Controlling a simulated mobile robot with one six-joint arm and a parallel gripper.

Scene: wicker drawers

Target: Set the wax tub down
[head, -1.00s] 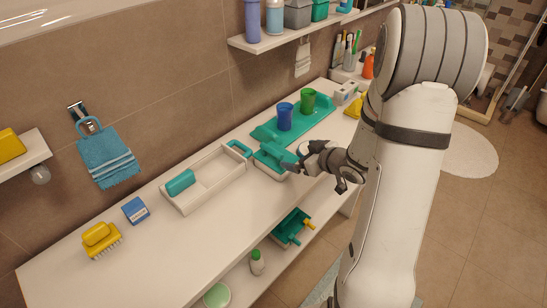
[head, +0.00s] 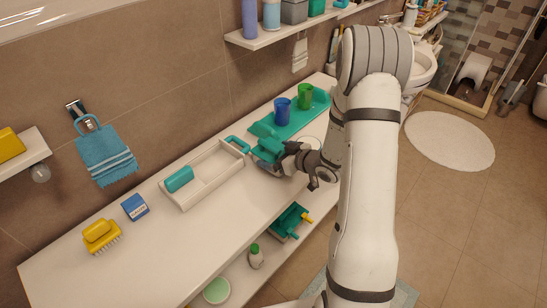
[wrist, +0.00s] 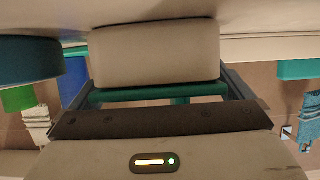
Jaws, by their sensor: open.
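In the wrist view a pale beige block-like tub (wrist: 155,55), which I take for the wax tub, lies between my gripper's spread fingers, against the white counter surface. In the head view my gripper (head: 274,157) is low over the counter (head: 225,208), beside the teal tray. A teal part (head: 268,148) shows at its fingers, and the tub itself is mostly hidden there. My gripper is open, with its fingers around the tub; whether they touch its sides I cannot tell.
A white tray (head: 213,187) holding a teal item (head: 179,179) lies just left. Behind are a blue cup (head: 282,111) and green cup (head: 305,96) on a teal tray (head: 322,98). A blue box (head: 134,207) and yellow brush (head: 101,236) stand far left. The front counter is clear.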

